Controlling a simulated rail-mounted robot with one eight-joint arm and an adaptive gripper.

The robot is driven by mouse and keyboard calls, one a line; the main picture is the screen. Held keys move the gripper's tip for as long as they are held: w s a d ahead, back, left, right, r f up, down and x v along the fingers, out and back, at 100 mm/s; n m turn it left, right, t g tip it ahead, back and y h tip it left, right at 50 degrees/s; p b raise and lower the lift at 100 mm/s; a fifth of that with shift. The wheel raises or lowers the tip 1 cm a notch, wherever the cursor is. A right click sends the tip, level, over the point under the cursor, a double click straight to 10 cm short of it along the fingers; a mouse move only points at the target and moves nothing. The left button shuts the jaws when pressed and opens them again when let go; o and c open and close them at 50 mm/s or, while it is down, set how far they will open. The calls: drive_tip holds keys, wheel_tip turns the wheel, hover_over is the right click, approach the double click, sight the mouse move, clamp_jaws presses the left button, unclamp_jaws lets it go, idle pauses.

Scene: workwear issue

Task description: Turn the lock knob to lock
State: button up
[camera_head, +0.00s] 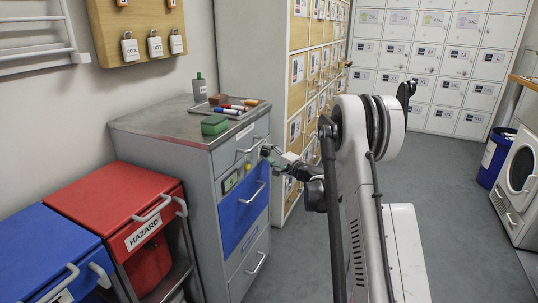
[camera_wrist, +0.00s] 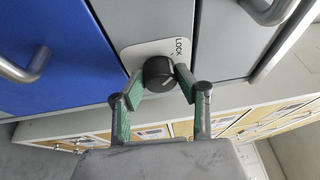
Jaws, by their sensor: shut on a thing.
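The lock knob (camera_wrist: 158,74) is a small black round knob on a pale plate marked "LOCK" (camera_wrist: 181,50), seen in the wrist view. It sits on the front of a grey drawer cabinet (camera_head: 225,205), beside a blue drawer front (camera_head: 243,213). My gripper (camera_wrist: 158,78) has green-padded fingers on both sides of the knob and is shut on it. In the head view my gripper (camera_head: 267,152) is at the upper right edge of the cabinet front, and the knob is mostly hidden by it. The knob's exact turn angle is hard to tell.
A drawer handle (camera_wrist: 268,8) is close to the knob, and another handle (camera_wrist: 25,65) is on the blue drawer. On the cabinet top are a green box (camera_head: 214,125), a tray of markers and a bottle (camera_head: 199,87). Red (camera_head: 120,205) and blue bins stand left; lockers (camera_head: 300,100) stand behind.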

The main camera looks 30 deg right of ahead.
drive_tip(key=o, duration=1.1)
drive_tip(key=shift+o, duration=0.2)
drive_tip(key=v, duration=1.2)
